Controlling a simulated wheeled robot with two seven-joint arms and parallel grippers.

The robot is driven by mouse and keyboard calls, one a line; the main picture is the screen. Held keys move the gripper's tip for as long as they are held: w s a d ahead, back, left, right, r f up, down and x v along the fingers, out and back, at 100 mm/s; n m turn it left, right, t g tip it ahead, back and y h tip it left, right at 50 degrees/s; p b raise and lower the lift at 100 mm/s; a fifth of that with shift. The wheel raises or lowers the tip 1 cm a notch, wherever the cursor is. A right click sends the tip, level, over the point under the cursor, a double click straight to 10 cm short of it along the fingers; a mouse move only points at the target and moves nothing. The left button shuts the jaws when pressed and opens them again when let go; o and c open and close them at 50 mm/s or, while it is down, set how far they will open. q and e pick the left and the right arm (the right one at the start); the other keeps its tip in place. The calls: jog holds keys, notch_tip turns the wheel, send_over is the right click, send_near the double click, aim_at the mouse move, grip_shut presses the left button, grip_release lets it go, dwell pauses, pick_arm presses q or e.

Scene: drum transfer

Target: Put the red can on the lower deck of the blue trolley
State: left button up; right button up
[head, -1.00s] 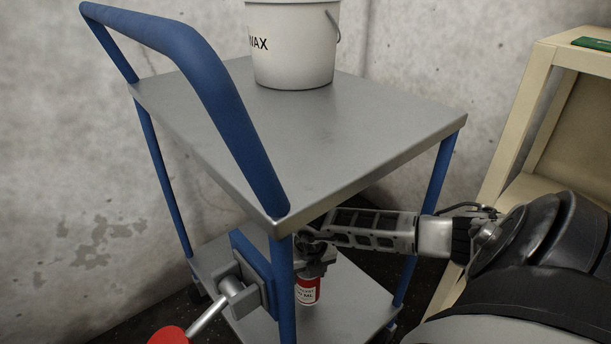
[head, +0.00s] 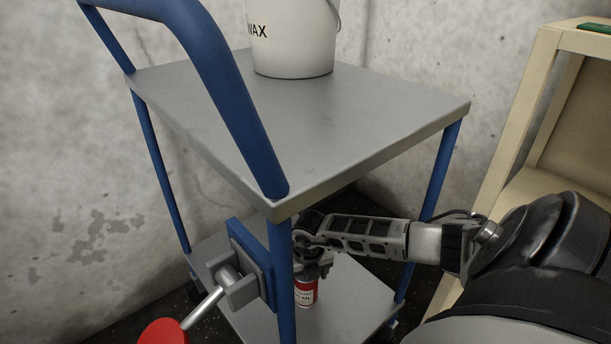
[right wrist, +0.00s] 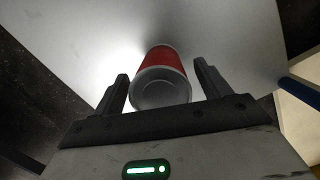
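The red can (head: 306,291) with a white label is upright at the lower deck (head: 345,300) of the blue trolley (head: 285,280), and looks to stand on it. My right gripper (head: 318,268) reaches in under the upper deck, directly above the can. In the right wrist view, the can (right wrist: 161,85) shows its pale round end between the two dark fingers of my right gripper (right wrist: 162,82). The fingers are spread with narrow gaps beside the can, so the gripper looks open around it. My left gripper is not in view.
The trolley's upper deck (head: 330,130) lies close above my right wrist and carries a white bucket (head: 292,40). A lever with a red knob (head: 163,332) sits at the trolley's near corner post. A beige shelf (head: 545,110) stands at the right.

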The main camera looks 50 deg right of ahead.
jog(key=shift+r, duration=0.4)
jog(key=r+p, duration=0.2)
jog(key=r, duration=0.1)
jog(key=shift+s, duration=0.2)
jog(key=r+p, duration=0.1)
jog(key=r, duration=0.1)
jog(key=r+p, duration=0.1)
jog(key=r, duration=0.2)
jog(key=s+a+r+p, duration=0.1)
jog(key=r, duration=0.2)
jog(key=shift+s+r, duration=0.1)
jog(key=shift+r, duration=0.05)
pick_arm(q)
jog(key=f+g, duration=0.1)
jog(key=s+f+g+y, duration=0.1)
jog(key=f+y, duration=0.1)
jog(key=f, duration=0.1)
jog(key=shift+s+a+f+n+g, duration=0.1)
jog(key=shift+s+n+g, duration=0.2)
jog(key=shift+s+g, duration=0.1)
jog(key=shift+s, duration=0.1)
pick_arm(e)
jog(key=shift+s, duration=0.1)
